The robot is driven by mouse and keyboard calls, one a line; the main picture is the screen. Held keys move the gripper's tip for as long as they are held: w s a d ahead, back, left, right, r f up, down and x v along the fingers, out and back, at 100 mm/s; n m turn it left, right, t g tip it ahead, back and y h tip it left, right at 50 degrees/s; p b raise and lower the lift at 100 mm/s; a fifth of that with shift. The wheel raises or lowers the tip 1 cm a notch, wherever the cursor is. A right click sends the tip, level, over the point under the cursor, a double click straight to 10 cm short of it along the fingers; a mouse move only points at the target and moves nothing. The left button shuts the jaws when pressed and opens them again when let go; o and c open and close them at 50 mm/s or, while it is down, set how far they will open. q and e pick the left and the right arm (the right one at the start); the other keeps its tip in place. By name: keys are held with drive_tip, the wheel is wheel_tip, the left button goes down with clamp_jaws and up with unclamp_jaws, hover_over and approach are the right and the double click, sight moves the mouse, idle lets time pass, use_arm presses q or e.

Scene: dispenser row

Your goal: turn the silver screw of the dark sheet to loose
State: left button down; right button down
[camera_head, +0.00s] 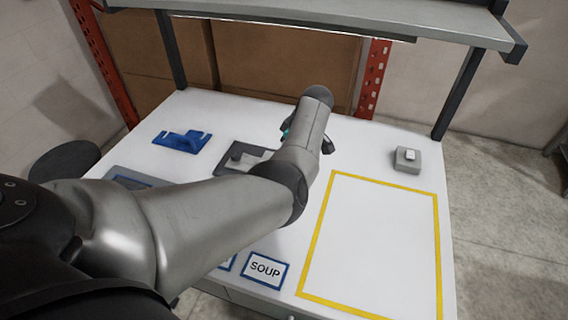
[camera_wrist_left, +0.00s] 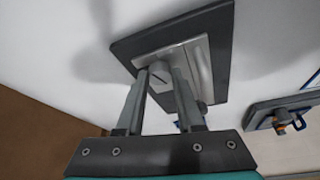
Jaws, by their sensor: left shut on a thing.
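The dark sheet (camera_wrist_left: 222,45) carries a lighter grey plate (camera_wrist_left: 198,62) and fills the upper middle of the left wrist view. The silver screw (camera_wrist_left: 160,70) stands on that plate as a short round grey head. My left gripper (camera_wrist_left: 164,80) has its two fingers on either side of the screw head and is shut on it. In the head view the dark sheet (camera_head: 229,149) lies on the white table, partly hidden by my left arm, which also hides the screw and most of the gripper. The right gripper is not in view.
A blue bracket (camera_head: 182,141) lies at the table's back left. A grey box with a white button (camera_head: 408,158) stands at right. A yellow outline (camera_head: 437,240) encloses clear table. A SOUP label (camera_head: 265,270) lies near the front. A shelf (camera_head: 340,22) spans above the back.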

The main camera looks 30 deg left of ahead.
use_arm(q)
drive_tip(key=n+g+b, duration=0.1)
drive_tip(key=n+b, duration=0.1)
drive_tip(key=b, duration=0.1)
drive_tip(key=f+n+g+b, duration=0.1)
drive_tip(key=n+b, duration=0.1)
drive_tip(key=b, duration=0.2)
drive_tip(key=shift+d+f, duration=0.1)
drive_tip(key=shift+f, duration=0.05)
drive_tip(key=shift+r+n+h+b, duration=0.2)
drive_tip(key=shift+n+h+b, duration=0.2)
drive_tip(key=shift+n+b, duration=0.75)
drive_tip(key=shift+w, duration=0.1)
drive_tip(key=c, duration=0.9)
unclamp_jaws()
drive_tip(key=shift+g, duration=0.3)
drive_tip(key=o, duration=0.4)
drive_tip(key=shift+r, duration=0.15)
drive_tip(key=shift+w, duration=0.1)
drive_tip(key=shift+r, duration=0.2)
